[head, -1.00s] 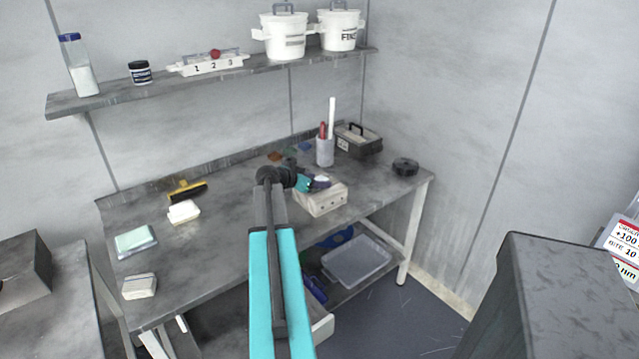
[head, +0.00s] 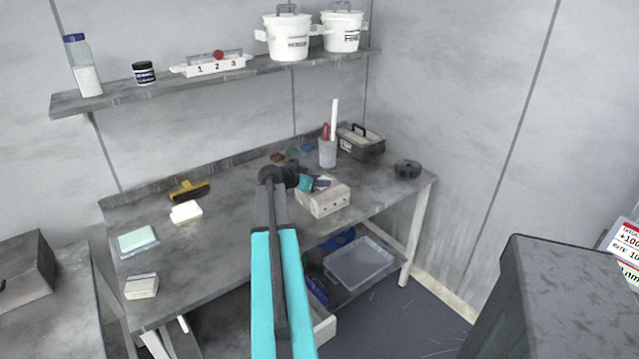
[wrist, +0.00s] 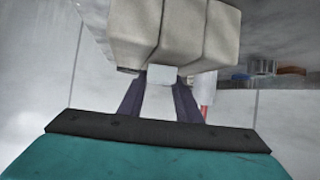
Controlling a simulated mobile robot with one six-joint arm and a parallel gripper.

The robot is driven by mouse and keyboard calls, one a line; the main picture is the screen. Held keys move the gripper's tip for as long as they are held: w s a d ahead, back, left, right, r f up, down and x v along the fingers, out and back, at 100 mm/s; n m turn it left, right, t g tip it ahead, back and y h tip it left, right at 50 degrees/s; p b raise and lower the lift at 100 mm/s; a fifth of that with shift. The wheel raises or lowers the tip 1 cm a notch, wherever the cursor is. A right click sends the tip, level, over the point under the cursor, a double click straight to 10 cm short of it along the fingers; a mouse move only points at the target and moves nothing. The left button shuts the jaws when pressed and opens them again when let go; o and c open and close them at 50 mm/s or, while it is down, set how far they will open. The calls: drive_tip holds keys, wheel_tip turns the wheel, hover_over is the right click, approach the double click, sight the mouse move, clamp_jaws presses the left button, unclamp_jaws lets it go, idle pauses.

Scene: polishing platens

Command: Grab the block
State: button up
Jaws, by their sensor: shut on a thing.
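The beige block (head: 325,201), with small dark holes along its front, sits at the right part of the grey workbench (head: 240,235). My gripper (head: 318,184) is at its top, partly hidden by my own arm. In the wrist view, the beige block (wrist: 175,35) fills the top middle. My gripper's two dark fingers (wrist: 161,82) close in on a small pale piece at the block's near edge. The gripper is shut on it. In the head view the block appears to rest on the bench; its underside is hidden.
A cup of pens (head: 327,152) and a dark toolbox (head: 360,142) stand behind the block. A black round piece (head: 407,169) lies to the right. A yellow-handled brush (head: 188,190), white block (head: 186,212), green pad (head: 138,240) and pale block (head: 141,286) lie left.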

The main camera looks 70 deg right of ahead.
drive_tip(key=shift+r+b, duration=0.4)
drive_tip(key=shift+r, duration=0.95)
drive_tip(key=shift+s+a+r, duration=0.1)
drive_tip(key=shift+a+r, duration=0.05)
drive_tip(key=shift+r, duration=0.05)
drive_tip(key=s+a+r+b, duration=0.1)
drive_tip(key=s+a+b, duration=0.1)
drive_tip(key=s+a, duration=0.9)
drive_tip(key=shift+r+b, duration=0.25)
drive_tip(key=shift+b, duration=0.15)
drive_tip(key=shift+a, duration=0.1)
drive_tip(key=shift+w, duration=0.15)
